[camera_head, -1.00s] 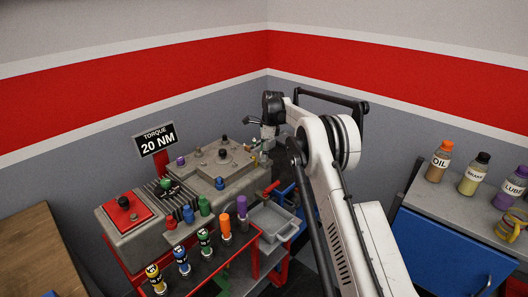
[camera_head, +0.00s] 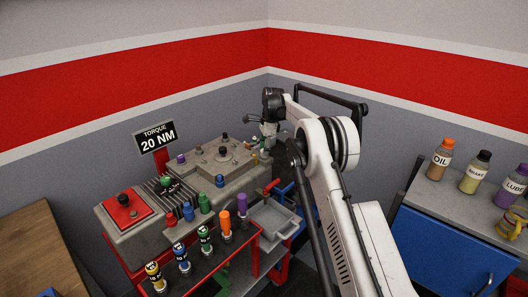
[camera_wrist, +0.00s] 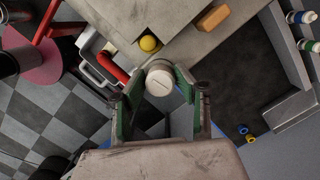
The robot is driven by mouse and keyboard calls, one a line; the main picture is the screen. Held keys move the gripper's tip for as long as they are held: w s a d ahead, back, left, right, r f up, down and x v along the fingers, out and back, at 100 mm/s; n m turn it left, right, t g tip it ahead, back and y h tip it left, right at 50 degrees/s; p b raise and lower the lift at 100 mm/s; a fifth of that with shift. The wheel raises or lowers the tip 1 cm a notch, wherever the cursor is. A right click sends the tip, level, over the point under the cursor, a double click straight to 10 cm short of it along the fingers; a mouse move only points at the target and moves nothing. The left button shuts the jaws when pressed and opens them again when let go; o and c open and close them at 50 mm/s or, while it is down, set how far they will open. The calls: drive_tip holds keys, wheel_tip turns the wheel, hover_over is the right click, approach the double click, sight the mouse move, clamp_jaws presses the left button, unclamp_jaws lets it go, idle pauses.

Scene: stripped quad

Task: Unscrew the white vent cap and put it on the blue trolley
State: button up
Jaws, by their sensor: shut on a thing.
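In the head view my gripper (camera_head: 268,130) is small at the right end of the grey machine, and the cap is hard to make out. Blue parts (camera_head: 308,205) show beside my arm, perhaps the blue trolley, mostly hidden.
A yellow knob (camera_wrist: 149,43), a red curved handle (camera_wrist: 112,67) and an orange block (camera_wrist: 213,17) are close to the cap. A grey tray (camera_head: 272,219) stands below the machine. A bench with a blue front (camera_head: 450,250) holds bottles at right. The checkered floor (camera_wrist: 55,105) is open.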

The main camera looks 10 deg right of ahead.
drive_tip(key=shift+n, duration=1)
drive_tip(key=shift+n+g+b, duration=0.3)
drive_tip(key=shift+n+b, duration=0.1)
drive_tip(key=shift+n, duration=0.7)
drive_tip(key=shift+n, duration=1)
